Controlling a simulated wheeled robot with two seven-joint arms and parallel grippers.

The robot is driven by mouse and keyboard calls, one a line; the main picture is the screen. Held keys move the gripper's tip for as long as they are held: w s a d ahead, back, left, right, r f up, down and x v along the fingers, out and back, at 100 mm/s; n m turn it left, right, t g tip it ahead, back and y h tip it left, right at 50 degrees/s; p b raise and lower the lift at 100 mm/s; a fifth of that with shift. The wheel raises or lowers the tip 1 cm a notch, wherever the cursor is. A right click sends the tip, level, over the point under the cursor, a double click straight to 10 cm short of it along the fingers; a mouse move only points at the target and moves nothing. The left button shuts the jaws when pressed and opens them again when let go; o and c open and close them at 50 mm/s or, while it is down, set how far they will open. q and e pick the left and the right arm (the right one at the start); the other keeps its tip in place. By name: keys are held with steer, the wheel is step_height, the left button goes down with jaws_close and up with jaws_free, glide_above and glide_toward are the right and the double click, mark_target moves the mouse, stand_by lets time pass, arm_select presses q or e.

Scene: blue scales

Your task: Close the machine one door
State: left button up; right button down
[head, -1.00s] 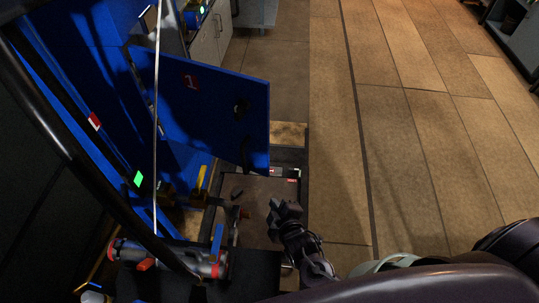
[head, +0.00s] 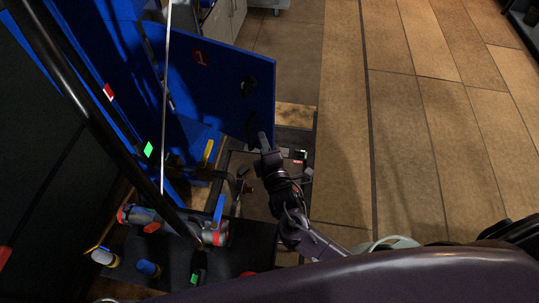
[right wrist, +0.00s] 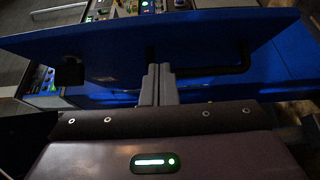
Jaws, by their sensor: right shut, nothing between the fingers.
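The machine one door (head: 207,80) is a flat blue panel with a red and white "1" mark, standing open, swung out from the blue machine (head: 75,45). A dark knob sits near its free edge. My right gripper (head: 264,141) is shut and empty at the door's lower free corner. In the right wrist view the door (right wrist: 110,60) spans the picture in front of my shut fingers (right wrist: 158,70), with a black handle bar to their right. I cannot tell whether the fingers touch the door. My left gripper is not in view.
A grey-and-red cylindrical device (head: 170,226) with blue and yellow levers nearby lies at lower left. A dark pole crosses the left side. A dark platform (head: 262,190) lies below the gripper. The tiled floor (head: 430,140) at right is open.

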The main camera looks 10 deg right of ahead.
mark_target(266, 122)
steer(key=w+d, duration=0.2)
steer(key=shift+w+d+p, duration=0.3)
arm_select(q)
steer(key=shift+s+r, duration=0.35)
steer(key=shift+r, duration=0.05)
